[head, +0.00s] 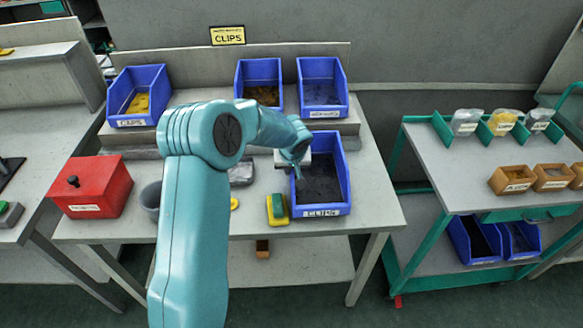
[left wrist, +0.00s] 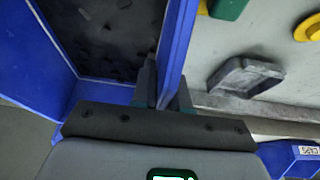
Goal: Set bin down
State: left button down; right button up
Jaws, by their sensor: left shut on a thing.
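A blue bin (head: 341,208) labelled CLIPS is at the right of the middle workbench (head: 365,210), with dark small pieces inside. My left gripper (head: 298,168) is shut on the bin's left side wall. In the left wrist view the gripper (left wrist: 162,92) has one finger on each side of the blue bin's wall (left wrist: 177,45). The bin looks roughly level; I cannot tell whether its underside touches the bench top. My right gripper is not in view.
Blue bins (head: 138,118) stand on the raised shelf behind, under a yellow CLIPS sign (head: 227,36). A yellow-green block (head: 277,211), a grey tray (head: 241,173) and a red box (head: 92,188) are on the bench. A teal cart (head: 450,190) stands right, across a gap.

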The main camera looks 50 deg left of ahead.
pick_arm(q)
jog(key=shift+r, duration=0.15)
jog(key=c, duration=1.5)
grip_release()
jog(key=shift+f, duration=0.2)
jog(key=o, duration=0.4)
jog(key=shift+c, duration=0.2)
jog(key=shift+r, duration=0.1)
